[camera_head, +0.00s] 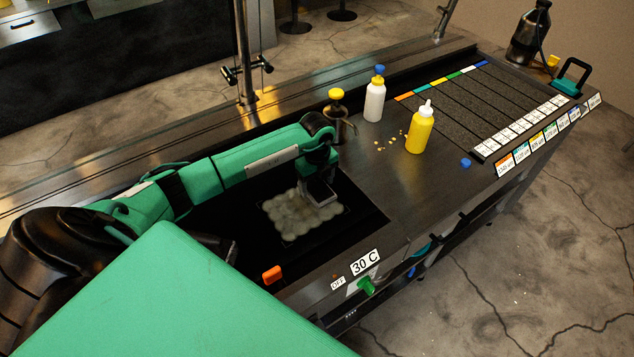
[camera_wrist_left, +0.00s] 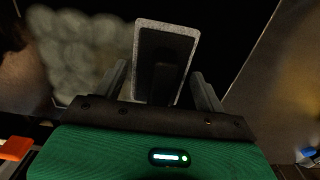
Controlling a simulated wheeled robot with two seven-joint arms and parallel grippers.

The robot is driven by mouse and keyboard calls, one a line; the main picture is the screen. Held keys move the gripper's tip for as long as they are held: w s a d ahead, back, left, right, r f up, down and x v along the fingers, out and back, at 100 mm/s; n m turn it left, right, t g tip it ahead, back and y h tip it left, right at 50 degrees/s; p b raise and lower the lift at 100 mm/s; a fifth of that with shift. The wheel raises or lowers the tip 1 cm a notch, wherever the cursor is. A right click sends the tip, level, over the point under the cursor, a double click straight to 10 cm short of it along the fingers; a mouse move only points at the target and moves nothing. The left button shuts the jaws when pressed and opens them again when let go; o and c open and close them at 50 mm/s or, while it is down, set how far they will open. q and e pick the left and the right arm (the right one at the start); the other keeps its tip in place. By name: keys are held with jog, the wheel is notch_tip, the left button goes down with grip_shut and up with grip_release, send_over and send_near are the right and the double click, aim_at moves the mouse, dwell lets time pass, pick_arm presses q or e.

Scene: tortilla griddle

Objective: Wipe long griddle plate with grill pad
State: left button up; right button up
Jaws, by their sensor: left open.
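The long griddle plate (camera_head: 358,218) is a dark recessed surface in the near part of the counter. A pale, blotchy patch (camera_head: 284,218) lies on it and also shows in the left wrist view (camera_wrist_left: 85,55). My left gripper (camera_head: 318,182) is low over the plate at the patch's right side. The grill pad (camera_head: 322,195) is a pale block just under it. In the left wrist view, the pad (camera_wrist_left: 180,35) has a light rim and dark backing, and stands between my open fingers, which look apart from its dark handle. My right gripper is not in view.
A white bottle (camera_head: 374,101) and a yellow bottle (camera_head: 420,130) stand on the counter beyond the plate. A yellow-topped round container (camera_head: 337,98) is close behind my left wrist. Crumbs lie near the bottles.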

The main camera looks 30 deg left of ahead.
aim_at(302, 200)
pick_arm(q)
jog(key=shift+r, duration=0.1)
jog(key=c, duration=0.7)
jog(key=shift+o, duration=0.2)
jog(key=shift+s+a, duration=0.1)
jog(key=shift+s, duration=0.15)
jog(key=s+p, duration=0.1)
jog(key=s+a+p, duration=0.1)
jog(key=s, duration=0.1)
jog(key=shift+s+a, duration=0.2)
jog(key=shift+s, duration=0.1)
jog(key=shift+s+a, duration=0.1)
jog(key=shift+s, duration=0.25)
jog(key=shift+f, duration=0.2)
jog(key=shift+s, duration=0.1)
